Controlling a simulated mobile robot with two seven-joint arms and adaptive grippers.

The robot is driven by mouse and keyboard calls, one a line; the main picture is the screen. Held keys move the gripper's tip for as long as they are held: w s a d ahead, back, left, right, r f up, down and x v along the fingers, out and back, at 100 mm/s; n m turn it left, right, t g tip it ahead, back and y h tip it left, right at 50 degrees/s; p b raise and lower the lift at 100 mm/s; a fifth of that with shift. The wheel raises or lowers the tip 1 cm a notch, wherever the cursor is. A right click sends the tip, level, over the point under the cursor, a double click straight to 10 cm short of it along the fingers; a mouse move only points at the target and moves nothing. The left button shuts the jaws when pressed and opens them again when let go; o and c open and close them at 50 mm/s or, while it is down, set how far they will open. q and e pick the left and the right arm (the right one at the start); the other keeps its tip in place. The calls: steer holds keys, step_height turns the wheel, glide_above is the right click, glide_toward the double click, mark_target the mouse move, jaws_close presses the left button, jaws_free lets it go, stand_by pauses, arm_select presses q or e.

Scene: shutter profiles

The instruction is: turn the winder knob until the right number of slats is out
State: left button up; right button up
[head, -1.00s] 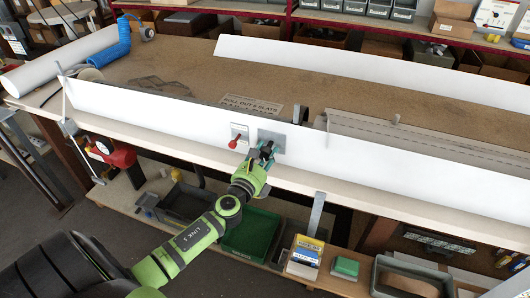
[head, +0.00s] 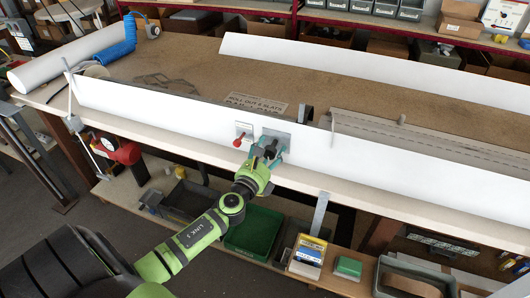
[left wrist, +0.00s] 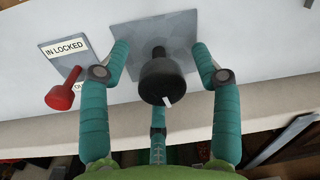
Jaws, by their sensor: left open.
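The winder knob (left wrist: 163,78) is black with a white mark on its rim, and it stands out from a grey plate (left wrist: 137,34) on the white front board. My left gripper (head: 268,150) is at the knob; in the left wrist view its teal fingers (left wrist: 160,65) are spread on both sides of it, apart from it. A red lever (head: 238,142) sits left of the knob, by a plate reading "IN LOCKED" in the left wrist view. A sign (head: 257,103) on the bench reads "ROLL OUT" and a slat number that looks like 5 or 6. Grey slats (head: 430,143) lie at right behind the board. My right gripper is not in view.
The white front board (head: 150,110) runs along the bench edge, with another board (head: 370,65) at the back. Below are a green bin (head: 254,232), small boxes (head: 309,252) and a grey crate (head: 400,275). A blue hose (head: 118,55) lies at far left.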

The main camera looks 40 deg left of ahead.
arm_select(q)
steer(key=s+d, duration=0.2)
steer(key=s, duration=0.9)
steer(key=shift+s, duration=0.35)
